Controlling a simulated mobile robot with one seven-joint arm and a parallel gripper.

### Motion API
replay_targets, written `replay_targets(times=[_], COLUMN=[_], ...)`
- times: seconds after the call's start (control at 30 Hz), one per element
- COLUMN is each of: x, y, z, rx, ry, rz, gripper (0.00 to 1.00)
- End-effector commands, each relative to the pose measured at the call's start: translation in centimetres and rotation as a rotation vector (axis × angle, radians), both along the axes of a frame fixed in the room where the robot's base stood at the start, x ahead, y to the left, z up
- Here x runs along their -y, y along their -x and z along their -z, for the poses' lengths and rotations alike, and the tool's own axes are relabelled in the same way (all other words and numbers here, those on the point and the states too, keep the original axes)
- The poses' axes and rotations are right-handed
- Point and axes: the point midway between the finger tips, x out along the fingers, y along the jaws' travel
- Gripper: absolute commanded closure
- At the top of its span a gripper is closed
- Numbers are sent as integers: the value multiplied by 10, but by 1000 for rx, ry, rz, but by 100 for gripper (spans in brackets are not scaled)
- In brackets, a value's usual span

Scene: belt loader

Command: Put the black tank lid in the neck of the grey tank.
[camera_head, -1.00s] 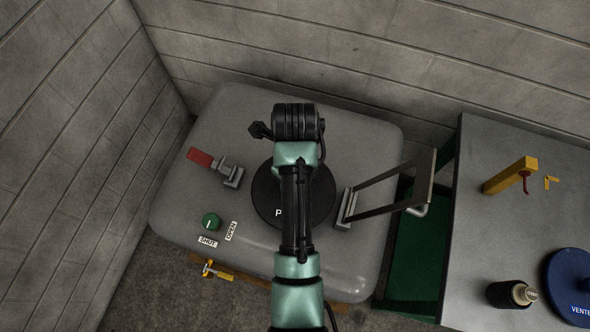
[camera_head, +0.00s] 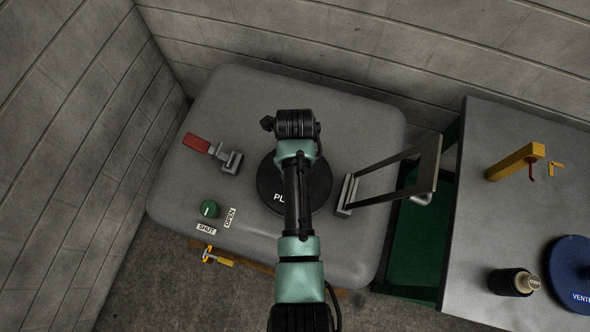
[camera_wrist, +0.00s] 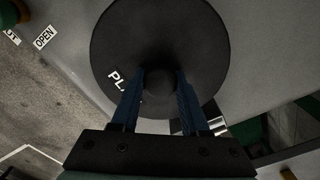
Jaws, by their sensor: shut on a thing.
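The black tank lid (camera_head: 267,190) is a round disc with white lettering, partly hidden by my arm in the head view. It lies over the middle of the grey tank's top (camera_head: 345,265). In the wrist view my gripper (camera_wrist: 160,83) is shut on the dark knob at the centre of the lid (camera_wrist: 115,40), with a blue finger on each side. The tank's neck is hidden under the lid. I cannot tell whether the lid is in the neck or just above it.
On the tank top are a red-handled latch (camera_head: 197,143), a green knob (camera_head: 209,209) with SHUT and OPEN labels, and a raised metal frame (camera_head: 395,180). A grey table (camera_head: 465,235) at right holds a yellow post (camera_head: 515,162), a black cylinder (camera_head: 508,282) and a blue lid (camera_head: 573,262).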

Motion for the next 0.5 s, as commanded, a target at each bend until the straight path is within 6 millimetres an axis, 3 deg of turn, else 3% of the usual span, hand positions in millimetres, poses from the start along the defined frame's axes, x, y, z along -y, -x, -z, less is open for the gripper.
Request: replay_targets(times=[0.3, 0.33, 0.5], x=[0, 0, 0], y=[-1, -1, 0], z=[2, 3, 2], rx=[3, 1, 1], ry=[0, 0, 0], rz=[-1, -1, -1], gripper=[100, 53, 25])
